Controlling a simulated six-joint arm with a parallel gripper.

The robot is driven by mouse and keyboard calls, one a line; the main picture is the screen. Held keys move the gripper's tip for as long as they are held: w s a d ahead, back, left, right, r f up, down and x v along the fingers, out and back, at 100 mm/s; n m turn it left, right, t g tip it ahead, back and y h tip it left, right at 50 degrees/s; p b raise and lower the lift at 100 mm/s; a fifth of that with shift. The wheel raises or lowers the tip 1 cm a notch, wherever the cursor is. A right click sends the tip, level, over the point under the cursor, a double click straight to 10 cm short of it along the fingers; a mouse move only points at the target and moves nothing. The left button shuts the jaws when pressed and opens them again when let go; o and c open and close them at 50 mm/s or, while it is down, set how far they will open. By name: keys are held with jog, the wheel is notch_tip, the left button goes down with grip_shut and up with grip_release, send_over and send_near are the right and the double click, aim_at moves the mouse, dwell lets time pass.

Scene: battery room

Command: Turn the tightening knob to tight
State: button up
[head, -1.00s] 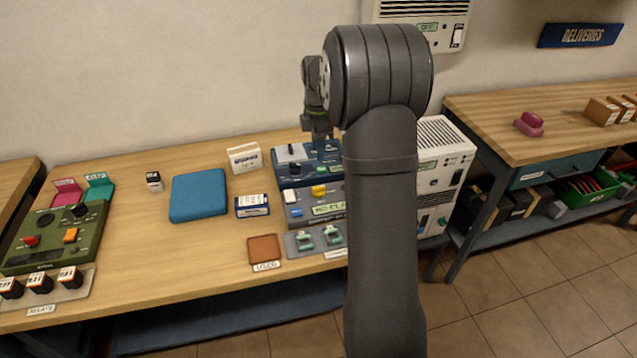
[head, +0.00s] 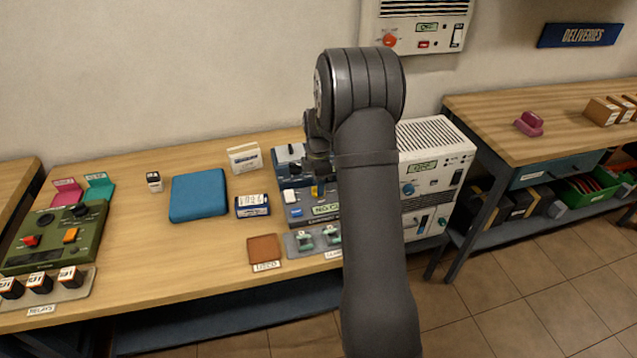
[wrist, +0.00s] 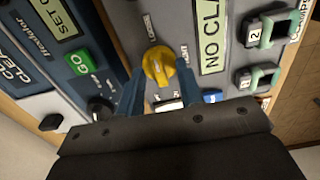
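The yellow tightening knob (wrist: 157,65) sits on a grey panel, with small labels above it and to its right; the right one seems to read TIGHT. In the head view the knob (head: 316,192) is partly hidden by my gripper. My gripper (wrist: 160,78) is open, its two blue fingers pointing at the panel on either side of the knob's near part. I cannot tell whether they touch it. The panel display (wrist: 212,45) starts with "NO CLA"; its end is cut off. The knob's ridge points roughly up and down in the wrist view.
A green GO button (wrist: 80,61) and a black knob (wrist: 99,108) are left of the fingers. A white switch (wrist: 168,106) and blue button (wrist: 212,96) lie close below the knob. Green clamps (wrist: 265,28) are at the right. A blue pad (head: 198,195) lies on the bench.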

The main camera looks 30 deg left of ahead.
grip_shut()
jog(key=shift+m, duration=0.3)
jog(key=m, duration=0.3)
jog(key=shift+m, duration=0.4)
jog(key=m, duration=0.4)
jog(key=shift+m, duration=0.3)
jog(key=m, duration=0.4)
jog(key=shift+m, duration=2.1)
